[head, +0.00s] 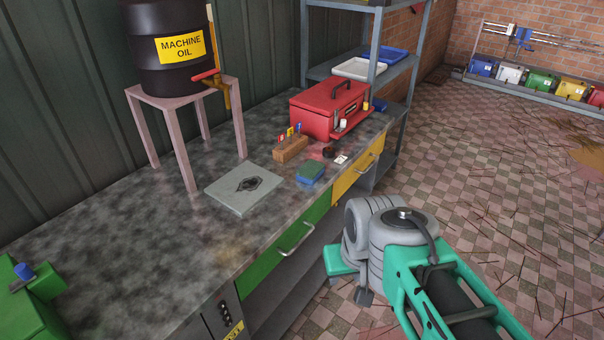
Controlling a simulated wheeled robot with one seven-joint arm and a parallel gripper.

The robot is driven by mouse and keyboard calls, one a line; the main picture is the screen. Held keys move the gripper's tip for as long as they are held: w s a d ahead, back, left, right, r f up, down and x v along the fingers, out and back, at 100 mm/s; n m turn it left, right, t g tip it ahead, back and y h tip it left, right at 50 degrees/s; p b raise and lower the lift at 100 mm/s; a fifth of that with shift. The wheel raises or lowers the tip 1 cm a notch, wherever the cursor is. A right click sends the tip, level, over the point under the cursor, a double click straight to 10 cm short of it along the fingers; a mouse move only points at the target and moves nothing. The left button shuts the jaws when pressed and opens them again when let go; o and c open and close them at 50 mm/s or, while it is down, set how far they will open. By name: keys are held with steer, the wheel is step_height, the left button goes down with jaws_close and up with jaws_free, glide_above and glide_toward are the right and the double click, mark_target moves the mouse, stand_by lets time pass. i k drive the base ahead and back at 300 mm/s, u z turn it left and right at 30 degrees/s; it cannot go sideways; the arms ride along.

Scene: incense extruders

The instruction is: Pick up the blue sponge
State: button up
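The blue sponge (311,171) lies flat on the workbench, near its front edge above the join of the green and yellow drawers. My arm shows at the lower right, in front of the bench and apart from the sponge.
A wooden block with small coloured items (290,149) stands behind the sponge, and a red toolbox (329,108) farther back. A grey stained plate (244,190) lies to the left. The oil drum stand (182,146) stands beyond it.

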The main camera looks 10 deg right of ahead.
mark_target(311, 172)
steer(key=z, duration=1)
steer(key=i, duration=1.95)
steer(key=u, duration=4.6)
